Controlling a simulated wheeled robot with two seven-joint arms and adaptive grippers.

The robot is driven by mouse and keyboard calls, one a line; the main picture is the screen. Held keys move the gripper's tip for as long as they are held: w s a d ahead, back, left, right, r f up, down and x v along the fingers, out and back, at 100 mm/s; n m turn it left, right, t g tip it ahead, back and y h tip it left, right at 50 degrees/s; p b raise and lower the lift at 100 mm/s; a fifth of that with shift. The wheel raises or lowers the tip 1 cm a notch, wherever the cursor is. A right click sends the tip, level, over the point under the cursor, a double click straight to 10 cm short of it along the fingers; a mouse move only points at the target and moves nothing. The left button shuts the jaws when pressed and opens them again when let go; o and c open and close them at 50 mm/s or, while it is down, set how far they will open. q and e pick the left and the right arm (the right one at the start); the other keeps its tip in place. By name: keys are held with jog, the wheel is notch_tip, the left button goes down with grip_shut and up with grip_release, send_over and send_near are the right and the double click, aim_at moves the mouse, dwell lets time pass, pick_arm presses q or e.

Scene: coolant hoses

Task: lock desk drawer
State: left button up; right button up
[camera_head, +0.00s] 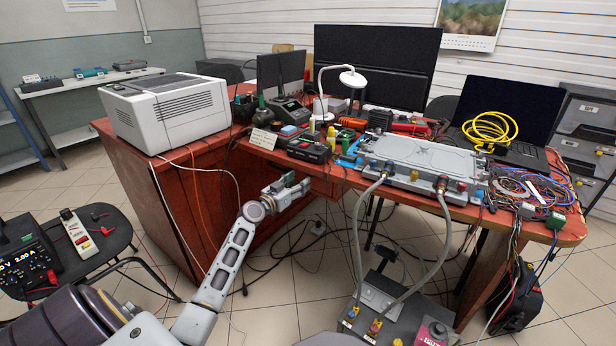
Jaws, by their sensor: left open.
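The red-brown wooden desk (200,215) spans the middle of the view. A drawer front (325,186) shows under its top, just right of the left pedestal. My left gripper (292,186) is at the left part of this drawer front, below the desktop edge. Its jaws are open, and I see nothing held between them. I cannot tell whether the fingers touch the drawer. The gripper covers part of the drawer front, and no lock or key can be made out. My right gripper is not in view.
A white printer (165,108) stands on the desk's left end. A grey metal unit (420,158) sits near the front edge, with two hoses (447,235) hanging to a floor unit (385,305). Cables hang below the desk. A black chair (100,240) holds instruments at left.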

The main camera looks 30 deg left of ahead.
pick_arm(q)
jog(key=shift+w+d+b, duration=0.15)
jog(key=shift+w+b, duration=0.15)
jog(key=shift+w, duration=1.35)
jog(key=shift+w+d+b, duration=0.1)
jog(key=shift+w+b, duration=0.15)
jog(key=shift+w, duration=1.35)
jog(key=c, duration=1)
